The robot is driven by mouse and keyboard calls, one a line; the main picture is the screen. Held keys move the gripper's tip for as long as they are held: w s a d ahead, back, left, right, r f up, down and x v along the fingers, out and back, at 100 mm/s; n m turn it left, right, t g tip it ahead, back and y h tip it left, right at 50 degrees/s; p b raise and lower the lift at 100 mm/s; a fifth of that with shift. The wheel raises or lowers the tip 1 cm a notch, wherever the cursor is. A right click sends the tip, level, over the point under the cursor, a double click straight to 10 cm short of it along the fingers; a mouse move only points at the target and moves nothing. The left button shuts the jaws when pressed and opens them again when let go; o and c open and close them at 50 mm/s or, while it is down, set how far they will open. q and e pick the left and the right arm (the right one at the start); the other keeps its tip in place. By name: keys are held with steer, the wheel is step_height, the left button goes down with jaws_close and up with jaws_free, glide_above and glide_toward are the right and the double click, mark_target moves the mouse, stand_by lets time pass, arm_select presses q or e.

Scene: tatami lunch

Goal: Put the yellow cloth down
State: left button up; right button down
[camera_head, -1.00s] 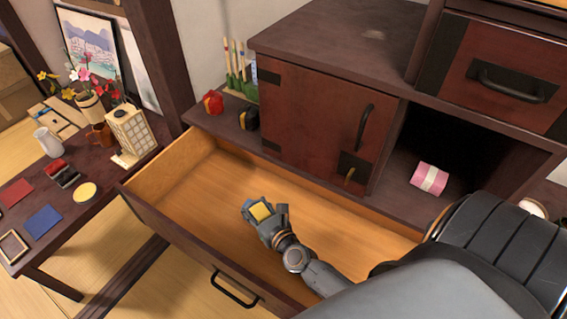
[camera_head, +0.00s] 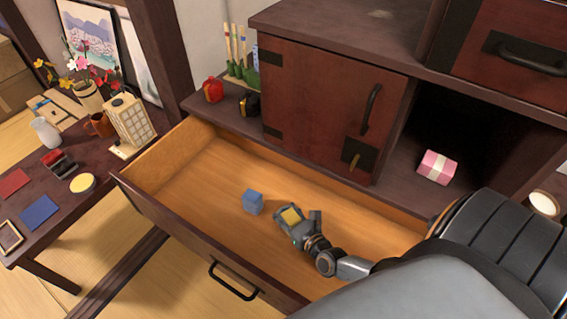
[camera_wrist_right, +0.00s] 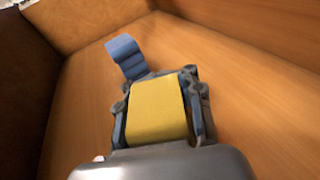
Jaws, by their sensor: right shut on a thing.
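The yellow cloth (camera_head: 291,215), folded into a small block, is between the fingers of my right gripper (camera_head: 297,222), which is shut on it. In the right wrist view the yellow cloth (camera_wrist_right: 157,108) fills the space between the fingers. The gripper is inside the open drawer (camera_head: 200,172), low over its wooden floor. I cannot tell whether the cloth touches the floor. My left gripper is not in view.
A folded blue cloth (camera_head: 253,202) stands on the drawer floor just left of the gripper, apart from it; it also shows in the right wrist view (camera_wrist_right: 125,57). The drawer's left part is clear. The cabinet door (camera_head: 325,115) is behind.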

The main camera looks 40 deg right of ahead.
mark_target(296, 224)
steer(key=shift+f, duration=0.1)
steer(key=c, duration=0.9)
jaws_free()
steer(key=shift+o, duration=0.2)
steer(key=s, duration=0.3)
steer(key=s+r, duration=0.1)
steer(key=s, duration=0.3)
steer(key=s+r, duration=0.1)
steer(key=s, duration=0.3)
steer(key=shift+r, duration=0.15)
steer(key=shift+s+r, duration=0.15)
steer(key=shift+s, duration=0.25)
